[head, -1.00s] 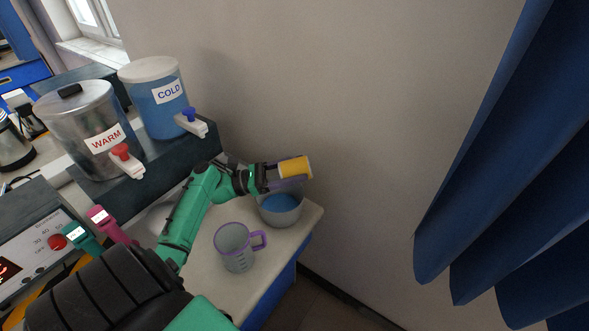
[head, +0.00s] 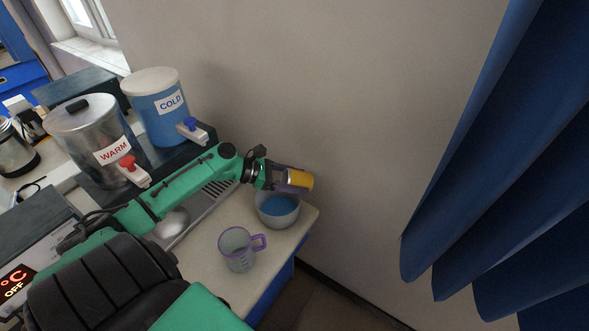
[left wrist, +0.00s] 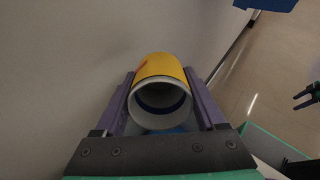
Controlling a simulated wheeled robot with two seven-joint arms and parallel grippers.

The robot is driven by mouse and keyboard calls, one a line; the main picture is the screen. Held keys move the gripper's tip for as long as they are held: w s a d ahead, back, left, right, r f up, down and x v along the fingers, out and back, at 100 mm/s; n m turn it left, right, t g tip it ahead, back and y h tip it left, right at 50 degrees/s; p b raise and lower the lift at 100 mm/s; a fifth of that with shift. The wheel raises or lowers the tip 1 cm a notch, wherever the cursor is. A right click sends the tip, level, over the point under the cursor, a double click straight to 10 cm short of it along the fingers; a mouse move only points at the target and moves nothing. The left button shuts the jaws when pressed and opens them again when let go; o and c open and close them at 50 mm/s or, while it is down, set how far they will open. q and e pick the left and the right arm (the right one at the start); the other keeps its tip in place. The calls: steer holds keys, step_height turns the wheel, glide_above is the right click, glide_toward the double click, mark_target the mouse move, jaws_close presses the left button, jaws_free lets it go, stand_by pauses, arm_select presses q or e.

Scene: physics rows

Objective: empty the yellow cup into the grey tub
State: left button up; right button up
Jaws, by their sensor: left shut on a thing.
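The yellow cup (head: 299,179) is lying over in the jaws of my left gripper (head: 290,178), above the grey tub. My left gripper is shut on it, with a purple finger along each side. In the left wrist view the cup (left wrist: 160,66) turns a pale round rim and a hollow with a dark blue ring toward the camera. The grey tub (head: 279,219) stands on the counter near its right end, with blue inside. I cannot tell whether anything is flowing from the cup. My right gripper does not show in the head view.
A clear jug with a purple handle (head: 237,250) stands in front of the tub. WARM (head: 95,135) and COLD (head: 160,110) dispensers stand at the left. The wall is close behind; a blue curtain (head: 500,190) hangs at right.

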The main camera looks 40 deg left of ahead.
mark_target(291, 172)
arm_select(q)
steer(key=shift+r+g+y, duration=0.45)
steer(key=shift+g+y, duration=0.15)
steer(key=f+g+y+b, duration=0.1)
steer(key=b, duration=0.2)
steer(key=shift+d+y, duration=0.1)
steer(key=shift+y, duration=0.2)
step_height(291, 172, up, 3)
steer(key=g+y+p, duration=0.1)
steer(key=p, duration=0.1)
steer(key=shift+w+g+p, duration=0.15)
steer(key=shift+g+p, duration=0.25)
steer(key=r+g+y+p, duration=0.1)
steer(key=p, duration=0.2)
steer(key=r+g+y+p, duration=0.1)
steer(key=y+p, duration=0.1)
steer(key=p, duration=0.2)
steer(key=s+a+r+g+y+p, duration=0.1)
steer(key=g+p, duration=0.1)
steer(key=p, duration=0.1)
steer(key=shift+y+p, duration=0.3)
steer(key=shift+p, duration=0.1)
steer(key=shift+y, duration=0.3)
steer(key=shift+s+a+r+g+y, duration=0.1)
steer(key=shift+r+g+y, duration=0.15)
steer(key=shift+g, duration=0.25)
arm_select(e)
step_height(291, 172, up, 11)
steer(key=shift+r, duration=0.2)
